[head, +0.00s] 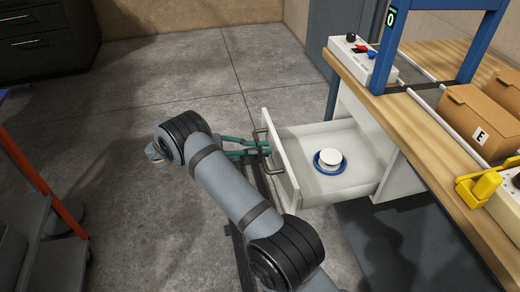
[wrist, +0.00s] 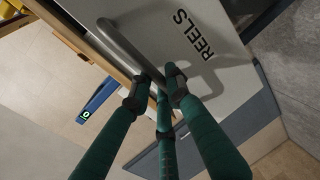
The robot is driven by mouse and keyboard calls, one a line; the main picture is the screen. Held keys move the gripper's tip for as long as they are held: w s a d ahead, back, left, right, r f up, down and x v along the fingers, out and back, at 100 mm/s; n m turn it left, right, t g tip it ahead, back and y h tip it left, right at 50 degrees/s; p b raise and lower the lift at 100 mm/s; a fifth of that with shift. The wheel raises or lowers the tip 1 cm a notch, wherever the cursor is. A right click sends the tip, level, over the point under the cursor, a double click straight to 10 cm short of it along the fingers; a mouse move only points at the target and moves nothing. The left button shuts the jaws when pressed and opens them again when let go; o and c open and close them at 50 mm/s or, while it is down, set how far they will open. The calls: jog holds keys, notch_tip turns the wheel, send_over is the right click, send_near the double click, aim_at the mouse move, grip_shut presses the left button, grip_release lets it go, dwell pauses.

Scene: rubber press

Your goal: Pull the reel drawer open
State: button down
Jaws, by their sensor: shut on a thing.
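The white reel drawer (head: 326,192) stands well out from under the bench in the head view. A blue and white reel (head: 329,161) lies inside it. In the wrist view the drawer front (wrist: 200,40) carries the word REELS and a grey bar handle (wrist: 124,47). The handle (head: 264,142) also shows in the head view. My gripper (wrist: 158,86), with green fingers, is closed around one end of the bar.
The wooden bench (head: 430,115) is at the right, with a cardboard box (head: 483,120), a control box (head: 362,60) with switches and a blue frame (head: 386,50). A grey cart (head: 45,185) with an orange post stands at the left. The floor (head: 185,75) beyond my arm is clear.

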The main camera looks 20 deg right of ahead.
jog(key=c, duration=1.7)
grip_release()
jog(key=v, duration=1.2)
jog(key=shift+f, duration=0.1)
jog(key=shift+d, duration=0.1)
jog(key=x, duration=1.2)
jog(key=shift+d, duration=0.1)
